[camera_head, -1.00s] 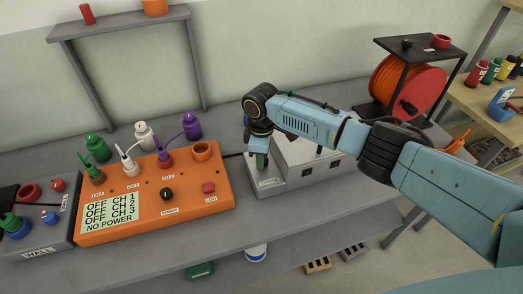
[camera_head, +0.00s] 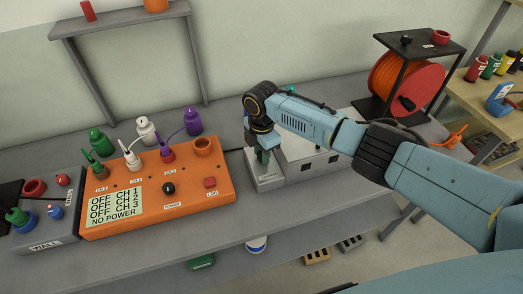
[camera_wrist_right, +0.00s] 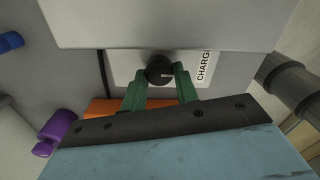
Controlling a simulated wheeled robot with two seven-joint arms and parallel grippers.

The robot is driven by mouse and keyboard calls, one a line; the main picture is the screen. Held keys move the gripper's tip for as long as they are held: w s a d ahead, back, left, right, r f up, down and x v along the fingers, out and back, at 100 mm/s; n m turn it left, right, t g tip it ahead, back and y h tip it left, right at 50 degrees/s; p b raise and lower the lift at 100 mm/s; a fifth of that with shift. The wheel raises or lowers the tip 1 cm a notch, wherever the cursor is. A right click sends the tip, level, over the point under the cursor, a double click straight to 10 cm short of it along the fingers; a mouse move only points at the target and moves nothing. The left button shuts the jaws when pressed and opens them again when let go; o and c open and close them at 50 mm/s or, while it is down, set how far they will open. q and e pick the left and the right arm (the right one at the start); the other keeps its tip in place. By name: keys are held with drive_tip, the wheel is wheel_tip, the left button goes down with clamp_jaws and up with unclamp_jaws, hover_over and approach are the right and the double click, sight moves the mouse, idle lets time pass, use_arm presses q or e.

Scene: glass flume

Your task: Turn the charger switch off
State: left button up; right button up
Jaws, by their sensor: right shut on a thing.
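The charger (camera_head: 268,183) is a low light-grey box on the bench, right of the orange console. Its switch, a round black knob (camera_wrist_right: 159,69), shows in the wrist view on a pale plate beside a label reading "CHARG". My right gripper (camera_head: 262,156) reaches down to the charger. In the wrist view its green fingers (camera_wrist_right: 162,78) stand on either side of the knob, shut on it. The knob is hidden behind the fingers in the head view. I cannot make out which way the switch points. My left gripper is not in view.
The orange console (camera_head: 140,222) has a display reading "OFF" for its channels and "NO POWER". A larger pale box (camera_head: 310,160) stands just right of the charger. An orange cable reel (camera_head: 400,85) stands at the back right. The bench front (camera_head: 300,215) is clear.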

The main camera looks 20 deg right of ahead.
idle(0.6)
drive_tip(key=o, duration=0.7)
wheel_tip(320, 180, up, 13)
drive_tip(key=shift+r+p, duration=0.2)
drive_tip(key=shift+p, duration=0.25)
